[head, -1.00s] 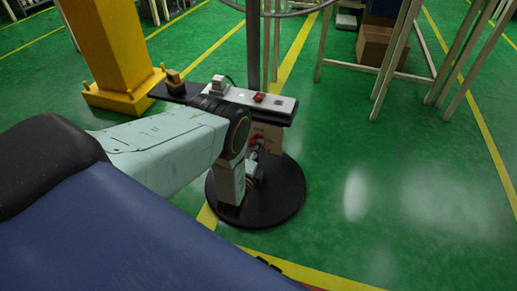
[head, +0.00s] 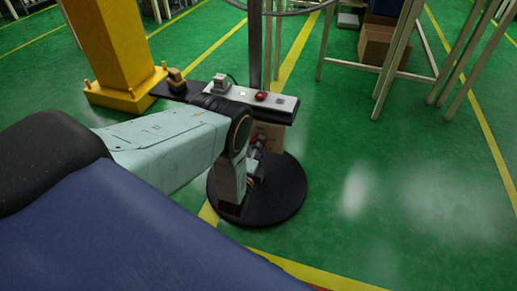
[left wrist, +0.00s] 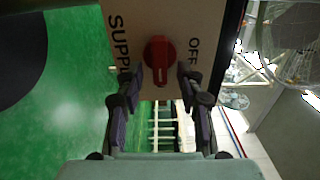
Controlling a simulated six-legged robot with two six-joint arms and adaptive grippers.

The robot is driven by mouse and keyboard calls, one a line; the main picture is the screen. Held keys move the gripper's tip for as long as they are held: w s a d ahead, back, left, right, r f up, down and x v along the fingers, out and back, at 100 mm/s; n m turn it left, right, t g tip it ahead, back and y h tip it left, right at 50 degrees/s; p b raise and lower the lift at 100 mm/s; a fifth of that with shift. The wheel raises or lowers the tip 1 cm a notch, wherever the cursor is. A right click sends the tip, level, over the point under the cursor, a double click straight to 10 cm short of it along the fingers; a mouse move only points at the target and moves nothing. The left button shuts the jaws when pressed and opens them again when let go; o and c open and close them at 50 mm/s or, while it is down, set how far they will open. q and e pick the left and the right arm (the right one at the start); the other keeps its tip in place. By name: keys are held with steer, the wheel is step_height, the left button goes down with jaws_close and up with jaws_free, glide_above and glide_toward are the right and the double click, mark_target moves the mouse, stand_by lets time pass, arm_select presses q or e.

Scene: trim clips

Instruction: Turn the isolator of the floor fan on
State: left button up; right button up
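The isolator is a red rotary knob (left wrist: 160,60) on a pale beige panel (left wrist: 141,20) in the left wrist view. "OFF" is printed right of the knob and part of "SUPPLY" left of it. The knob's grip bar runs roughly up and down in that picture. My left gripper (left wrist: 155,80) is open, its fingertips on either side of the knob's lower part; contact is not clear. In the head view the panel (head: 269,135) hangs under a dark shelf on the fan's pole (head: 254,45), and my left gripper (head: 257,148) is in front of it, partly hidden. My right gripper is out of view.
The shelf (head: 175,91) carries a pale strip (head: 222,91) with a red button (head: 262,96). The fan's round black base (head: 285,195) stands on green floor. A yellow pillar (head: 112,45) is at the left, wooden-looking frames (head: 395,60) at the back right. Floor at right is clear.

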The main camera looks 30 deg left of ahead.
arm_select(q)
steer(key=v, duration=1.2)
steer(key=shift+f, duration=0.1)
steer(key=s+d+f+n+g+h+p, duration=0.1)
steer(key=s+d+f+n+g, duration=0.1)
steer(key=s+f+n+g, duration=0.4)
steer(key=s+d+f+n+g+h+p, duration=0.15)
steer(key=s+f+n+g, duration=0.3)
steer(key=s, duration=0.45)
steer(key=s+d+r+n+g+h+p, duration=0.3)
steer(key=s+r+n+g, duration=0.4)
steer(key=s, duration=0.6)
step_height(320, 180, up, 12)
steer(key=d+m+p, duration=0.1)
steer(key=d+p, duration=0.1)
steer(key=p, duration=0.1)
steer(key=shift+d+r+m+y, duration=0.15)
steer(key=shift+d+m+y, duration=0.05)
steer(key=shift+m+y, duration=0.2)
